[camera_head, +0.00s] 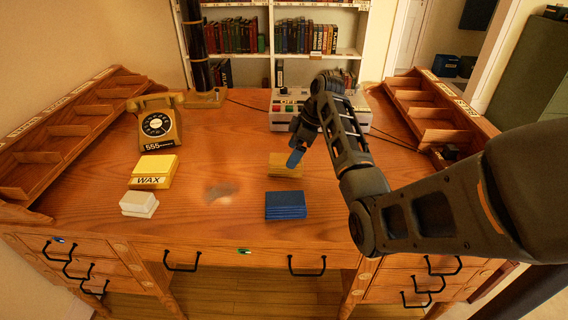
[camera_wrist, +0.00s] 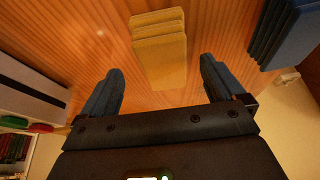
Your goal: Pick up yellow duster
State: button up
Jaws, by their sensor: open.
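The yellow duster (camera_head: 286,168) is a small folded yellow stack on the wooden desk, right of the middle in the head view. In the wrist view the yellow duster (camera_wrist: 159,48) lies ahead of and between my two fingers. My gripper (camera_head: 296,150) is over the duster's far part in the head view and hides some of it. In the wrist view my gripper (camera_wrist: 160,88) is open, with its blue-tipped fingers apart and nothing held between them.
A blue folded stack (camera_head: 286,205) lies nearer the desk's front edge. A yellow WAX box (camera_head: 154,171), a white block (camera_head: 139,204) and a yellow telephone (camera_head: 157,124) are at left. A grey device with buttons (camera_head: 350,115) stands behind my gripper. Slotted wooden racks (camera_head: 70,130) flank the desk.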

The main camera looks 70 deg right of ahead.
jog(key=x, duration=0.5)
jog(key=shift+s+a, duration=0.1)
jog(key=shift+a, duration=0.1)
jog(key=shift+c, duration=0.3)
jog(key=c, duration=1.1)
jog(key=shift+r, duration=0.15)
notch_tip(320, 180, up, 4)
jog(key=shift+r, duration=0.1)
jog(key=s+d+r, duration=0.1)
jog(key=d+r, duration=0.1)
jog(key=d, duration=0.1)
jog(key=s+d+r+b, duration=0.1)
jog(key=s+d+r, duration=0.1)
jog(key=d, duration=0.2)
jog(key=s+d+r+b, duration=0.1)
jog(key=s+d+r, duration=0.1)
jog(key=d, duration=0.1)
jog(key=shift+s+d+r, duration=0.2)
jog(key=shift+r, duration=0.1)
